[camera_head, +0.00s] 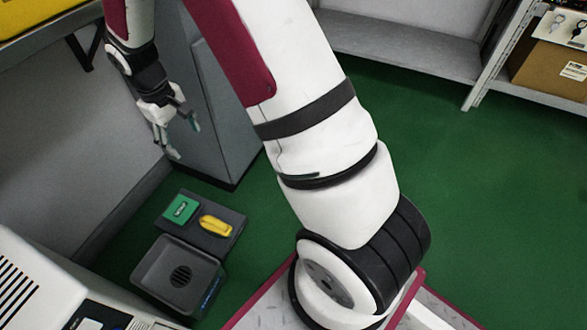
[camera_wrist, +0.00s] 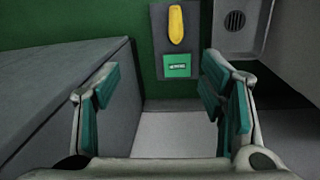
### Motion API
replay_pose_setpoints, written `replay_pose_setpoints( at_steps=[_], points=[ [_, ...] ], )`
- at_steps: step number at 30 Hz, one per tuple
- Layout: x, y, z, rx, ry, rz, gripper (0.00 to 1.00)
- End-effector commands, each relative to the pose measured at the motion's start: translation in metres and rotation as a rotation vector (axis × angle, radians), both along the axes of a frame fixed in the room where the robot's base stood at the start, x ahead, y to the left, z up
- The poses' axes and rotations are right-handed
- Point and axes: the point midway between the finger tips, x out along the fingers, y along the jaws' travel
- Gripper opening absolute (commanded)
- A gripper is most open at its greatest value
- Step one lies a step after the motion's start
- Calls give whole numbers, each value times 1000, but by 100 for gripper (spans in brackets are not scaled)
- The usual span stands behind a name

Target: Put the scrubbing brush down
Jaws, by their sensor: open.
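A yellow oblong thing (camera_head: 216,225), which looks like the scrubbing brush, lies on a flat dark grey surface (camera_head: 227,243) low by the floor. I cannot make out bristles. It also shows at the top of the wrist view (camera_wrist: 176,24). My gripper (camera_head: 184,138) is open and empty, its fingers pointing down. It is above and apart from the yellow thing, beside a grey cabinet. In the wrist view nothing is between the fingers (camera_wrist: 160,88).
A green labelled block (camera_head: 181,209) lies beside the yellow thing. A dark basin with a round grille (camera_head: 150,265) adjoins their surface. The grey cabinet (camera_head: 215,120) stands close to my gripper. A metal shelf (camera_head: 400,45) holds a cardboard box (camera_head: 545,70). Green floor (camera_head: 480,190) is clear at right.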

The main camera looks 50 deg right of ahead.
Motion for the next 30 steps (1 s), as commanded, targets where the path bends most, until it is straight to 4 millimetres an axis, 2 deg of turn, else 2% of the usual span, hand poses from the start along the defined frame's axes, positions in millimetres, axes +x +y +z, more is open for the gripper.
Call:
replay_pose_setpoints(
  at_steps=[1, 6, 12, 15, 22, 27, 30],
  points=[
    [-11, 0, 27, -3, -9, -13, 64],
    [-59, 0, 95, -7, -14, -60, 64],
    [-127, 2, 158, -2, -19, -115, 64],
    [-165, 4, 182, 6, -21, -141, 64],
    [-256, 10, 215, 32, -25, -196, 64],
    [-321, 15, 222, 58, -23, -230, 64],
    [-350, 18, 221, 73, -24, -243, 64]
  ],
)
